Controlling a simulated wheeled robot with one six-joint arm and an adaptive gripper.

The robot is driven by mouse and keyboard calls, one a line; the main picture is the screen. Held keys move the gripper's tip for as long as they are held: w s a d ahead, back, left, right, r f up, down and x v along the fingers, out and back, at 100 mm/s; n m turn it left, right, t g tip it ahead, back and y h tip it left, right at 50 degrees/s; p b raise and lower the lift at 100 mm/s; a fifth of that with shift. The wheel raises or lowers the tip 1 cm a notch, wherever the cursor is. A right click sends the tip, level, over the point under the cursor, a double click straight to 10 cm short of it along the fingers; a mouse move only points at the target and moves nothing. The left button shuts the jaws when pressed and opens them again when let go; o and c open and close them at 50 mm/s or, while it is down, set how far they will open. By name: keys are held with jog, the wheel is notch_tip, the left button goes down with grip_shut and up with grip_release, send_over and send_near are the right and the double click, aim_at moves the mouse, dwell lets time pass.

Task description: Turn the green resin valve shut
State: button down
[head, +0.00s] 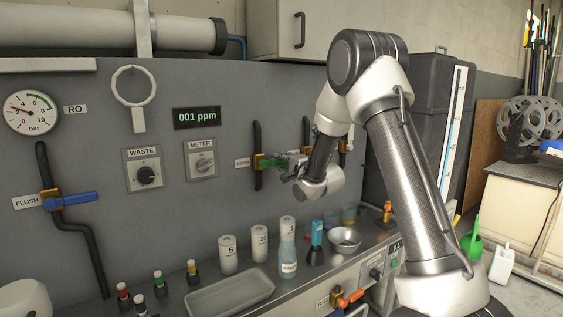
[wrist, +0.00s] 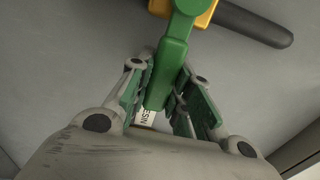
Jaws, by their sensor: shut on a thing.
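The green resin valve handle (head: 271,162) sits on a brass-yellow body on a dark vertical pipe on the grey panel. In the head view it points right, roughly across the pipe. In the wrist view the handle (wrist: 168,72) runs down from the yellow body (wrist: 207,12) in between my fingers. My gripper (head: 291,165) reaches it from the right and is shut on the handle. In the wrist view my gripper (wrist: 163,95) has a green-padded finger on each side of the handle. The finger contact is partly hidden in the head view.
Further valves and pipes (head: 344,146) stand right of my gripper, partly behind my arm. A blue flush handle (head: 76,199) is at the left. Below, the counter holds bottles (head: 287,250), a steel bowl (head: 345,239) and a tray (head: 230,294).

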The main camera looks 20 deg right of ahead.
jog(key=shift+f, duration=0.1)
jog(key=c, duration=1.3)
grip_release()
jog(key=v, duration=1.2)
